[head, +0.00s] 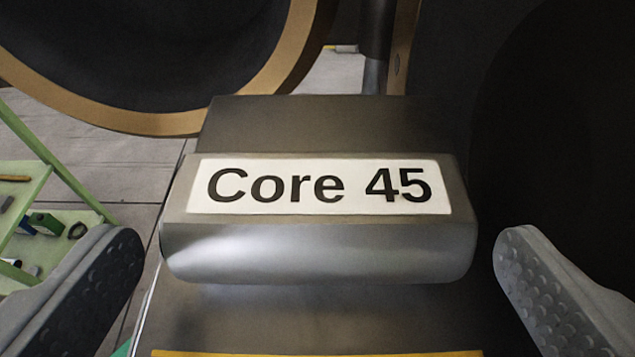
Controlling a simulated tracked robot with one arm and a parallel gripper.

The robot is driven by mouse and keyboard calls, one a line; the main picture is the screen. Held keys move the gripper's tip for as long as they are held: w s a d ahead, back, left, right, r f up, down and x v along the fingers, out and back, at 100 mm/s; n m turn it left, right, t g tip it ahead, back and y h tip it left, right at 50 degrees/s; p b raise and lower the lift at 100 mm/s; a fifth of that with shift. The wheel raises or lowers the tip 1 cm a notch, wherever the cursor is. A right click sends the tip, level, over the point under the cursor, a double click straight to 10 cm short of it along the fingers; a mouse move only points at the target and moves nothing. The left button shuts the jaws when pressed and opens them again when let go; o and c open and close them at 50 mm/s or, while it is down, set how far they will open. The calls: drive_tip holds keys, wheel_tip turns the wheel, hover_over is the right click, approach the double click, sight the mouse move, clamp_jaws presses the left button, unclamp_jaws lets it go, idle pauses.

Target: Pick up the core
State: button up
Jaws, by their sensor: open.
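The core (330,255) is a dark grey metal block with rounded front edges. It bears a white label (318,186) reading "Core 45" and fills the middle of the head view. It appears to rest on a dark grey surface (300,325) with a yellow stripe at the bottom. My gripper (318,250) is open, with one grey studded finger at the lower left and one at the lower right. The fingers stand on either side of the core, with a visible gap on each side. The core's underside is hidden.
A large dark ring with a tan rim (160,122) stands behind at the upper left. A big dark round shape (565,130) fills the right. A green-framed shelf (40,190) with small items is at the far left. Tiled floor (115,165) shows between.

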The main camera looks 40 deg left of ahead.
sight(321, 234)
drive_tip(key=p+x, duration=0.1)
drive_tip(key=x, duration=0.4)
drive_tip(key=shift+r, duration=0.1)
drive_tip(key=c, duration=1)
drive_tip(key=shift+o, duration=0.2)
drive_tip(key=shift+r, duration=0.1)
